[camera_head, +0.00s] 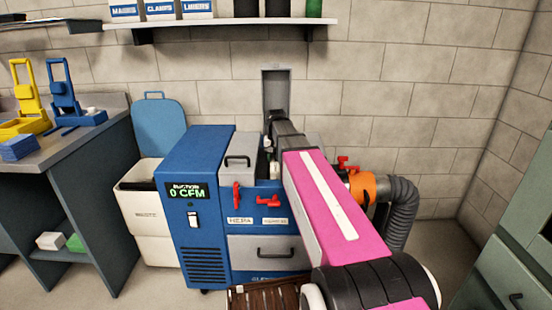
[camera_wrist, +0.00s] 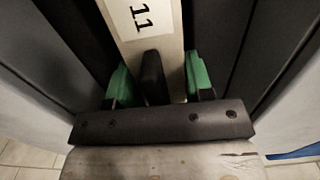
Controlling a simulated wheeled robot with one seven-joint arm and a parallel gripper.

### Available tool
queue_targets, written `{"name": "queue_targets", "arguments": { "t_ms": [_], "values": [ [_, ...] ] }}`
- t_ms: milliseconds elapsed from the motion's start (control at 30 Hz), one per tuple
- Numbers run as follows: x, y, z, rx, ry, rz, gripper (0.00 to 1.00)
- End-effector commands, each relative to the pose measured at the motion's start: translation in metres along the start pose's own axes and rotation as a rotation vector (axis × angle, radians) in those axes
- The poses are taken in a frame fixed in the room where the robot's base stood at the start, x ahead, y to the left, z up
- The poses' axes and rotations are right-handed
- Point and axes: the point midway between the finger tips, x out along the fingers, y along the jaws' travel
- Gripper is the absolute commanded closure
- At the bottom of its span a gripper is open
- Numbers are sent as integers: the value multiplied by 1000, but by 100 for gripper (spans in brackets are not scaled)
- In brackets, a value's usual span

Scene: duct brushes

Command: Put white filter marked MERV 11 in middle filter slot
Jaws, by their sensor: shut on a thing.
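The white filter (camera_wrist: 140,28), with "11" readable on its label, stands between dark walls in the wrist view. My gripper (camera_wrist: 158,82) is shut on it, its green finger pads on either side of a dark upright piece. In the head view my gripper (camera_head: 286,135) points down over the middle of the blue suction machine (camera_head: 205,215), below a raised grey lid (camera_head: 292,90). The middle filter slot's opening is mostly hidden by my arm. How deep the filter sits cannot be told.
A closed grey lid (camera_head: 240,150) with a handle lies left of my gripper. Red latches (camera_head: 268,201) are on the machine's front. An orange collar (camera_head: 362,187) and grey hose (camera_head: 402,210) stand to the right. A white waste bin (camera_head: 145,215) is at left.

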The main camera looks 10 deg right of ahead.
Motion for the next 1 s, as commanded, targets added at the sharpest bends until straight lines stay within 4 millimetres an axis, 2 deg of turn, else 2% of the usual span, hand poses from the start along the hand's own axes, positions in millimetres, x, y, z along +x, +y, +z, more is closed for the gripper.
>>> {"name": "queue_targets", "arguments": {
  "t_ms": [33, 267, 300, 333, 367, 533, 667, 733, 767, 1000],
  "values": [
    [15, 1, 4, 0, -26, 1, 100],
    [15, 1, 5, 0, -28, 1, 100],
    [15, 1, 5, 0, -28, 0, 46],
    [15, 1, 5, 0, -28, 0, 36],
    [15, 1, 5, 0, -29, 0, 34],
    [14, 1, 5, 0, -29, 0, 33],
    [5, 0, 5, 0, -26, -1, 33],
    [-4, 0, 5, 0, -25, -1, 33],
    [-9, 0, 5, 0, -24, -1, 23],
    [-52, 0, 4, 0, -9, -1, 23]
  ]
}}
